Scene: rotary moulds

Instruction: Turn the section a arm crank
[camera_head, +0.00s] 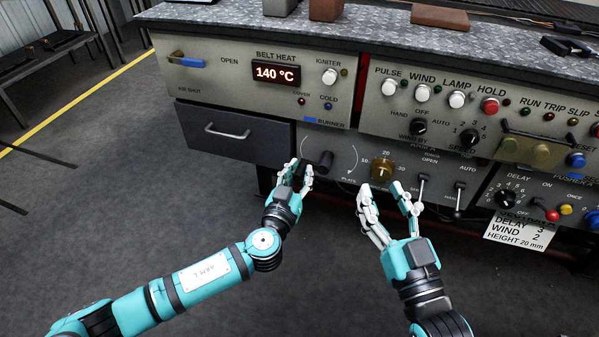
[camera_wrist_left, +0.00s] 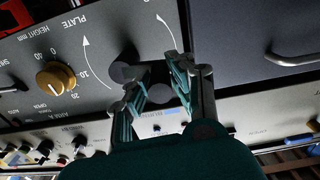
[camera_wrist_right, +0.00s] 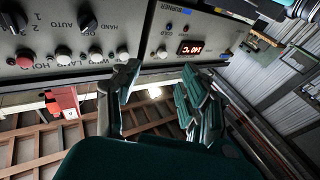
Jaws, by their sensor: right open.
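The crank (camera_head: 326,158) is a black arm with a round knob on the grey front panel, beside curved arrows. In the left wrist view its dark round parts (camera_wrist_left: 123,72) lie at and between my left fingertips. My left gripper (camera_head: 297,168) is at the crank's left end, its fingers partly closed around that place; whether they press on the handle I cannot tell. My right gripper (camera_head: 384,193) is open and empty, in front of the amber dial (camera_head: 381,170). The dial also shows in the left wrist view (camera_wrist_left: 55,79). The nearest label by the crank reads PLATE.
Two levers (camera_head: 421,187) stand right of the dial, close to my right fingers. A black drawer (camera_head: 235,137) with a bar handle is left of the crank. Switches and lamps fill the panel above. A paper note (camera_head: 520,230) hangs at right. The floor in front is clear.

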